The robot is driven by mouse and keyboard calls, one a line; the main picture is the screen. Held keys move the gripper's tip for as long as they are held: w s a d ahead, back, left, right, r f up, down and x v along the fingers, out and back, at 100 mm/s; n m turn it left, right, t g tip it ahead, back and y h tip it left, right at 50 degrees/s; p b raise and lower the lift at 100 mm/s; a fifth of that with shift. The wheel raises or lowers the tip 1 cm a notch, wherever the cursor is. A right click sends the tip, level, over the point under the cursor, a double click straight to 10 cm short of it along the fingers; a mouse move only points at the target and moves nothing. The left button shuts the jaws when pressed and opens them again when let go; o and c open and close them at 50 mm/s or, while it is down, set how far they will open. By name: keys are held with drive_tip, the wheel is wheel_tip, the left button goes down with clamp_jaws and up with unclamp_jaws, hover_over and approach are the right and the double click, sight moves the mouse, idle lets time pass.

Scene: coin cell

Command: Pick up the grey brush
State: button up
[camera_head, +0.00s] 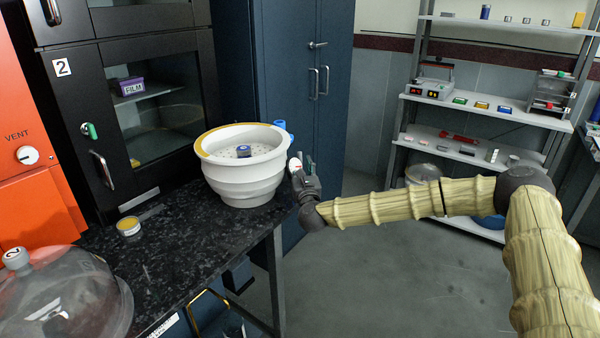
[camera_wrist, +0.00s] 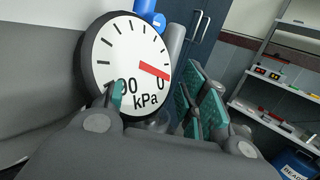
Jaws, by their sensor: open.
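I cannot make out a grey brush for certain in either view. My gripper (camera_head: 304,168) is at the right side of a white ribbed vessel (camera_head: 243,185) on the dark bench. In the wrist view my gripper (camera_wrist: 160,97) is open, with teal pads on its fingers. A round white kPa gauge (camera_wrist: 125,55) fills the space just beyond the fingers, and it also shows small beside the vessel in the head view (camera_head: 295,163). I see nothing held between the fingers. I cannot tell whether they touch the gauge.
A small blue-topped item (camera_head: 243,151) sits inside the vessel. The black speckled bench (camera_head: 175,250) also bears a yellow-topped jar (camera_head: 129,227) and a clear dome (camera_head: 65,295). A black cabinet (camera_head: 150,110) stands behind. Shelves (camera_head: 480,115) with small items stand at right, beyond open floor.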

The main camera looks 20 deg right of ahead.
clamp_jaws()
idle(0.3)
wheel_tip(320, 180, up, 18)
idle(0.6)
